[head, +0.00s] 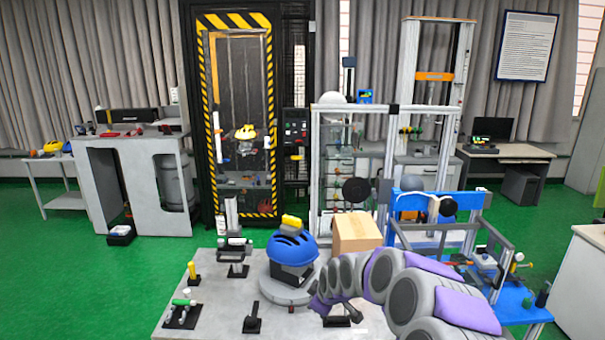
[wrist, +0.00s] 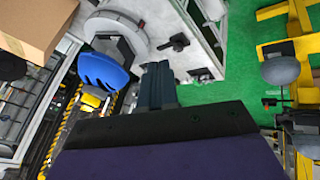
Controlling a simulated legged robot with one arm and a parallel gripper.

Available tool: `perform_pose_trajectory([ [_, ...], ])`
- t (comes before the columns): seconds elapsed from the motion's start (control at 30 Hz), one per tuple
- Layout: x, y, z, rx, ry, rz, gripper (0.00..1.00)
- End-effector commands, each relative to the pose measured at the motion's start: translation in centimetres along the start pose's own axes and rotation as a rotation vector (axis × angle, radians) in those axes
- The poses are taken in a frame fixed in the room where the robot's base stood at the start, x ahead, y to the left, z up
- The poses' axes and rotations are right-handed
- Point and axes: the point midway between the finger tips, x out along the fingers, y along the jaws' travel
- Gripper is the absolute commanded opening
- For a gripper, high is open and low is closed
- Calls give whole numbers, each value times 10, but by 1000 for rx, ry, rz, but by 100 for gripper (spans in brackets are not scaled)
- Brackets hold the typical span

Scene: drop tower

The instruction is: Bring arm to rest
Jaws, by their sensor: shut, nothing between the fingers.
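My arm, in grey and purple segments, reaches in from the lower right of the head view. Its end with my gripper (head: 322,300) hangs low over the grey table (head: 225,315), just right of the round base under a blue helmet (head: 290,250). In the wrist view the fingers of my gripper (wrist: 157,72) are together, with nothing between them. The blue helmet (wrist: 103,70) shows there just left of the fingers, apart from them. I cannot tell from the head view whether the fingertips touch anything.
A cardboard box (head: 356,233) stands behind my arm, right of the helmet. A blue-framed rig (head: 435,205) stands to the right. Small clamps (head: 182,312) sit on the table's left part. A black-and-yellow striped tower (head: 240,120) stands behind. Green floor (head: 80,285) is open at the left.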

Motion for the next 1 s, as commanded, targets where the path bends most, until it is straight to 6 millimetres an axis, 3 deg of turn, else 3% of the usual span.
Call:
perform_pose_trajectory([
  [0.03, -18, -10, 0, 28, -6, -22, 0],
  [0.17, -62, -40, 7, 119, -46, -83, 0],
  [0.43, -148, -106, 45, 317, -186, -172, 0],
  [0.7, -227, -179, 107, 551, -379, -202, 0],
  [1.0, -301, -266, 182, 861, -611, -183, 0],
])
